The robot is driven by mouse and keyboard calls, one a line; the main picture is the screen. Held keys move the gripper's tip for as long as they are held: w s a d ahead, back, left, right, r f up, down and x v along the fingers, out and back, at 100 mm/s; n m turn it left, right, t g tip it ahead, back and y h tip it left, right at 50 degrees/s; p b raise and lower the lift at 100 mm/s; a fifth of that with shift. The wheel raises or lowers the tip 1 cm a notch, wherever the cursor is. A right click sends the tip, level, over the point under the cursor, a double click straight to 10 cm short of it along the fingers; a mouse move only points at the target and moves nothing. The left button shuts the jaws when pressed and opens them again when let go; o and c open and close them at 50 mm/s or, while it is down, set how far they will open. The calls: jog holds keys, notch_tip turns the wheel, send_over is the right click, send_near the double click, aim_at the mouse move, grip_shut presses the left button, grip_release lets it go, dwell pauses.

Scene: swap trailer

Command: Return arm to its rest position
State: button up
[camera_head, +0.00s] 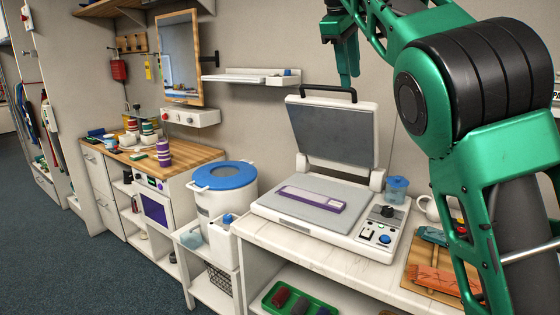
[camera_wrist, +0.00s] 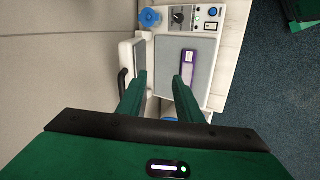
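My green arm (camera_head: 465,165) fills the right side of the head view, and my gripper (camera_head: 347,78) hangs high at the top, near the raised lid's handle in the picture. In the wrist view my gripper (camera_wrist: 160,77) has its two fingers well apart with nothing between them. Below it is a white press-like machine (camera_head: 330,228) with its grey lid (camera_head: 335,135) standing open. A purple and white strip (camera_head: 312,199) lies flat on the grey plate, apart from the gripper. The strip also shows in the wrist view (camera_wrist: 187,70).
A small wall shelf (camera_head: 250,77) is left of the gripper. A blue-lidded white bin (camera_head: 222,178) and a wooden counter (camera_head: 165,160) with cups are further left. A blue cup (camera_head: 397,190) stands behind the machine's controls, and a wooden board (camera_head: 430,262) lies to the right.

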jog(key=s+d+f+m+g+y, duration=0.1)
jog(key=s+d+f+m, duration=0.25)
jog(key=d, duration=0.55)
jog(key=s+d+f+m+g, duration=0.1)
jog(key=s+d+f+m, duration=0.1)
jog(key=d+f, duration=0.45)
jog(key=s+d+f+m+g+y, duration=0.1)
jog(key=s+d+f+m+y, duration=0.15)
jog(key=s+d+f, duration=0.5)
jog(key=s+f+m, duration=0.2)
jog(key=s+f, duration=0.5)
jog(key=s, duration=0.3)
jog(key=s+f+m+g, duration=0.1)
jog(key=s+f+m, duration=0.2)
jog(key=s+f, duration=0.4)
jog(key=s+f+m, duration=0.3)
jog(key=s+f, duration=0.5)
jog(key=s, duration=0.6)
jog(key=shift+s+d+g, duration=0.15)
jog(key=shift+s+g, duration=0.15)
jog(key=shift+s, duration=0.1)
jog(key=shift+w+f, duration=0.25)
jog(key=shift+w, duration=0.45)
